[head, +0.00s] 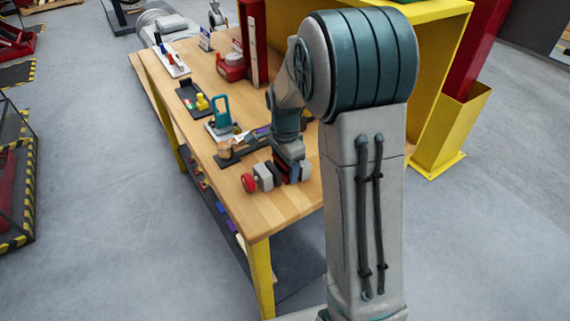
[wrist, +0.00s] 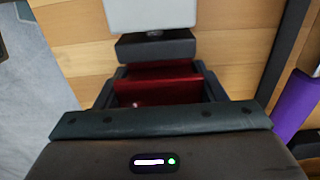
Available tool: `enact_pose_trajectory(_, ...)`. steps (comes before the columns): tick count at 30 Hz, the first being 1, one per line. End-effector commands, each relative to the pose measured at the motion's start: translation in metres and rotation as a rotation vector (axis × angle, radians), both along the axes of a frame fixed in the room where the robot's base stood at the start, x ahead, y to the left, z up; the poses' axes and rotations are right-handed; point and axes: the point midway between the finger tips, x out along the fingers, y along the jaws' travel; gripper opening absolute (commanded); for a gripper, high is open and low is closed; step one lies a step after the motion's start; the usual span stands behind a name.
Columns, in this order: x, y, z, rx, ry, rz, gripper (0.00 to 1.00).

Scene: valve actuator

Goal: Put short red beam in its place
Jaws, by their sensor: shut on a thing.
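In the wrist view a dark red piece, apparently the short red beam (wrist: 155,90), sits between the fingers of my gripper (wrist: 158,100). My gripper is shut on it. In the head view my gripper (head: 291,176) is low over the near end of the wooden table, and the beam is mostly hidden by the fingers. A grey block (head: 264,176) with a round red end (head: 249,183) lies just left of the gripper. In the wrist view a light grey block (wrist: 150,14) and a black part (wrist: 155,46) lie just beyond the beam; contact cannot be told.
A dark tray (head: 228,160) with small parts lies behind the gripper on the table (head: 228,178). A teal-handled item (head: 221,112), a black tray (head: 187,98) and a red vice-like device (head: 231,68) stand farther back. A purple piece (wrist: 297,105) is at right in the wrist view.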

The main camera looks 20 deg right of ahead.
Motion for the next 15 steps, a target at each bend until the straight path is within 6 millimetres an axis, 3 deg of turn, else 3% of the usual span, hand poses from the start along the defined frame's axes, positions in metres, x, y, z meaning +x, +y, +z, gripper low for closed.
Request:
enact_pose_trajectory(1,0.0003,0.0,0.0003,0.0,-0.001,0.0,0.72)
enact_pose_trajectory(3,0.0002,0.0,0.0005,0.0,-0.001,0.0,0.89)
enact_pose_trajectory(11,-0.0002,-0.0001,0.0,0.0,0.001,0.0,0.89)
enact_pose_trajectory(15,0.0003,0.0,0.009,0.001,-0.002,0.0,0.89)
